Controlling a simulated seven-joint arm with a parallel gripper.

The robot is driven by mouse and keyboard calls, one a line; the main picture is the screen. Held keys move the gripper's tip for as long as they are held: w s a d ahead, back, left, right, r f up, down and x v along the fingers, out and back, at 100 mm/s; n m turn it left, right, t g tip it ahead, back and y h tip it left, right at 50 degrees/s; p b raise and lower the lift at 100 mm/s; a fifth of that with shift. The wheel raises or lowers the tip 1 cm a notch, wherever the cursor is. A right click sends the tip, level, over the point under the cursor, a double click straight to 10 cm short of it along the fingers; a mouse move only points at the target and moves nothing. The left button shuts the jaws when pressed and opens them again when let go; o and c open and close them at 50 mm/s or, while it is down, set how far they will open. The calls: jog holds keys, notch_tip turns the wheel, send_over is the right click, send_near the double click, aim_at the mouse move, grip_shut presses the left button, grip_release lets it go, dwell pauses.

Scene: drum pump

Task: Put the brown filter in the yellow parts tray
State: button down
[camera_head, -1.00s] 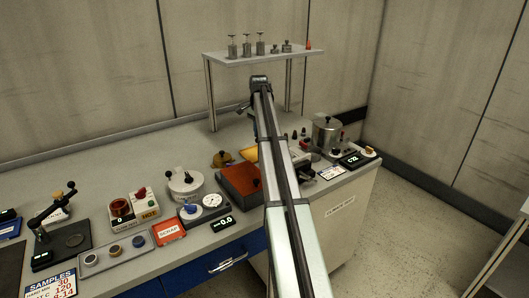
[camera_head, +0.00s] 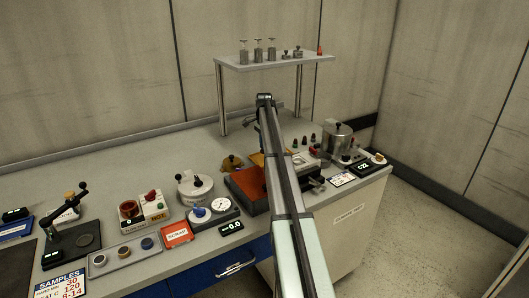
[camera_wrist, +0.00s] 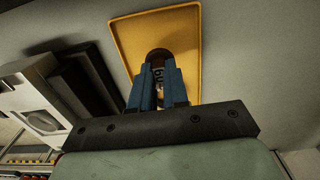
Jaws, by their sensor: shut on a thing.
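My gripper (camera_wrist: 158,66) has blue fingers and is shut on a brown round piece (camera_wrist: 158,54), which appears to be the brown filter. The fingers hide much of it, and a small pale marking shows between them. In the wrist view the piece appears over the yellow parts tray (camera_wrist: 187,30). I cannot tell whether it touches the tray floor. In the head view a yellow edge of the tray (camera_head: 257,158) shows behind my arm. My gripper is not clearly visible there.
A brown-red box (camera_head: 246,190) stands in front of the tray, and a brass-brown domed part (camera_head: 232,162) is to its left. A raised shelf (camera_head: 290,58) with weights stands behind.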

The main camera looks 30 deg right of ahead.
jog(key=shift+f, duration=1.8)
jog(key=shift+f, duration=0.15)
jog(key=c, duration=1.1)
grip_release()
notch_tip(320, 180, up, 12)
jog(key=shift+r, duration=0.15)
